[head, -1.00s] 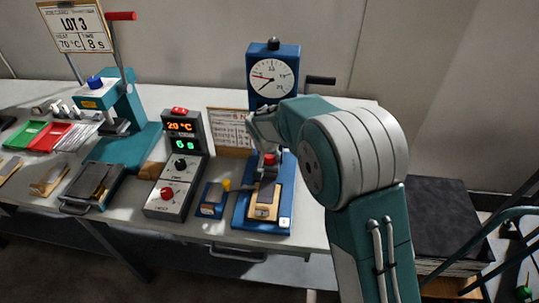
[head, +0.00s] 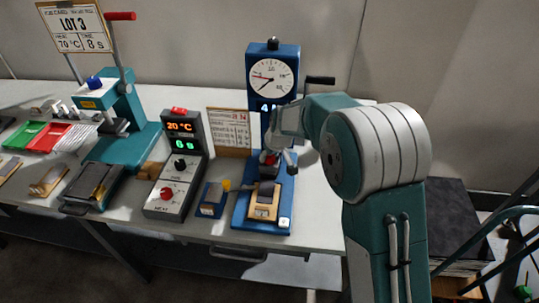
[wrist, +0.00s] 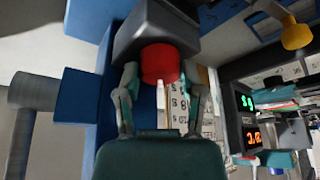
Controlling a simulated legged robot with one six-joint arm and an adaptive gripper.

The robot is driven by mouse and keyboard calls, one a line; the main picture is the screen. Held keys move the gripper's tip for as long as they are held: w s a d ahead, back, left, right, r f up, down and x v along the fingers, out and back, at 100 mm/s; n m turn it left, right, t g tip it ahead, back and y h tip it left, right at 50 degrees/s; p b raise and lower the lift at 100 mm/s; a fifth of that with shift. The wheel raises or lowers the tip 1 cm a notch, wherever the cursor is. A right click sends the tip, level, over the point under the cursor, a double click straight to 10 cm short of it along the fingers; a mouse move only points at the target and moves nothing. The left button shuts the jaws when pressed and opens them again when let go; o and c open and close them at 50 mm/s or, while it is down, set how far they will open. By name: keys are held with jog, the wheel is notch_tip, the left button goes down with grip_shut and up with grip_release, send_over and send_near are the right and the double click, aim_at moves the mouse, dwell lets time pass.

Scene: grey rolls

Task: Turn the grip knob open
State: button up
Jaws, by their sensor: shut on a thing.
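The grip knob is a red round knob (head: 268,158) on the dark clamp block of the blue dial stand (head: 240,208). In the wrist view the red knob (wrist: 160,63) sits under a dark grey block (wrist: 157,30). My gripper (wrist: 160,80) has one finger on each side of the knob and is shut on it. A tan block with a dark top (head: 265,203) lies on the stand's base below the clamp.
The stand's round dial (head: 271,77) rises behind my arm, with a dark side handle (head: 320,80). A small blue box (head: 212,200) and the grey heat controller (head: 175,190) stand close on the left. A teal press (head: 125,110) stands farther left. A printed card (head: 228,128) stands behind.

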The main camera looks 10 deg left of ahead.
jog(key=shift+f+n+g, duration=0.1)
jog(key=shift+n+g, duration=0.2)
jog(key=shift+n, duration=0.3)
jog(key=o, duration=1.2)
jog(key=shift+c, duration=0.2)
jog(key=v, duration=1.2)
jog(key=shift+f, duration=0.1)
